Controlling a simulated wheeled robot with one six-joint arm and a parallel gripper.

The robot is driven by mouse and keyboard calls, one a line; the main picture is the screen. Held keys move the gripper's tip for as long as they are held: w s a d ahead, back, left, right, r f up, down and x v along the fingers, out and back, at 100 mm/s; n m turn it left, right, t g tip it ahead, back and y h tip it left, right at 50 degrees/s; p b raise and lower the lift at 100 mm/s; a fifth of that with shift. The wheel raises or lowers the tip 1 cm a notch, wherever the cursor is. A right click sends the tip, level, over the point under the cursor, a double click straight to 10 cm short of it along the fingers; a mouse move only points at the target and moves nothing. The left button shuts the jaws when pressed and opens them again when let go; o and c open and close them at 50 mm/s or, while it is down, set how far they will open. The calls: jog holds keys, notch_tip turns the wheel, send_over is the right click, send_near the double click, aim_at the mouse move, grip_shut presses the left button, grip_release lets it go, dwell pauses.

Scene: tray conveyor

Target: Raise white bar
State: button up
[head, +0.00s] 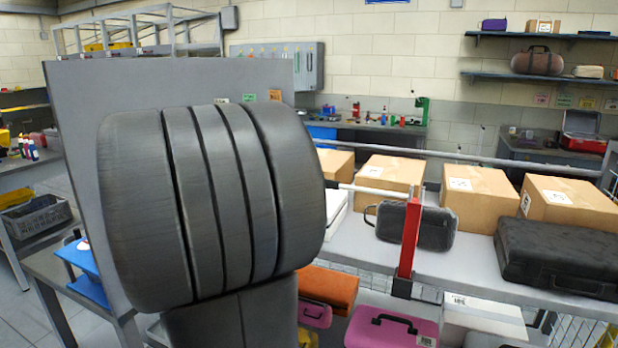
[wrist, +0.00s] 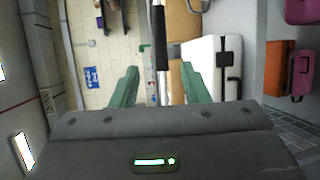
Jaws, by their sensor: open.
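The white bar (head: 372,191) runs nearly level across the conveyor from a red post (head: 410,240). Its left end is hidden behind my arm in the head view. In the wrist view the white bar (wrist: 157,18) has a black section and passes lengthwise through the gap between my fingers. My gripper (wrist: 160,78) is open, with one green finger on each side of the bar and visible gaps between. I cannot tell how deep the bar sits between the fingers. My gripper is hidden behind my arm in the head view.
Several cardboard boxes (head: 478,195) stand behind the bar. A dark grey case (head: 436,229) lies by the red post, and a black case (head: 560,256) lies to the right. A pink case (head: 388,330) and an orange case (head: 328,287) are lower down. A white case (wrist: 203,75) is right of my fingers.

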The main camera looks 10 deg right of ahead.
jog(key=p+x, duration=0.1)
jog(key=x, duration=1.2)
jog(key=shift+d+f, duration=0.15)
grip_shut()
